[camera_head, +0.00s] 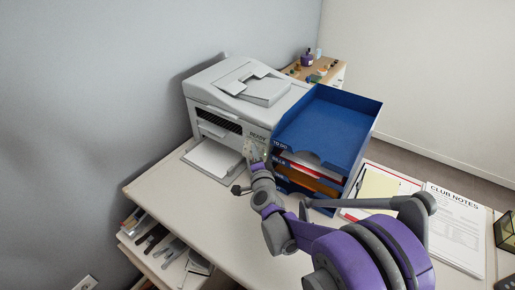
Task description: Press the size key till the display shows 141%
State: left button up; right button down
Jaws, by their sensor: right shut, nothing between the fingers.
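A white printer (236,95) stands at the back left of the desk, with paper in its lower front tray. Its small display (258,135) on the front right seems to read "READY"; no percentage can be made out. My right gripper (253,156) is shut and empty, close in front of the panel under the display. The size key is not distinguishable; the gripper covers part of the panel. I cannot tell whether the fingertips touch it. My left gripper is not in view.
A blue tray stack (335,120) with papers stands right beside the printer, close to my right arm. A clipboard (380,188) and a "CLUB NOTES" sheet (452,225) lie on the right. The desk (190,225) is clear at the front left.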

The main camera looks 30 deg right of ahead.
jog(key=shift+w+d+f, duration=0.15)
jog(key=shift+d, duration=0.2)
dwell(0.6)
jog(key=shift+a, duration=0.1)
jog(key=shift+s+a+r, duration=0.3)
jog(key=shift+a+r, duration=0.05)
jog(key=shift+a, duration=0.2)
jog(key=shift+a, duration=0.1)
jog(key=shift+s+a+r, duration=0.3)
jog(key=shift+a+r, duration=0.05)
jog(key=shift+a, duration=0.35)
jog(key=shift+s+a+r, duration=0.3)
jog(key=shift+a, duration=0.35)
jog(key=shift+s+a+r, duration=0.3)
jog(key=shift+a+r, duration=0.05)
jog(key=shift+a, duration=0.35)
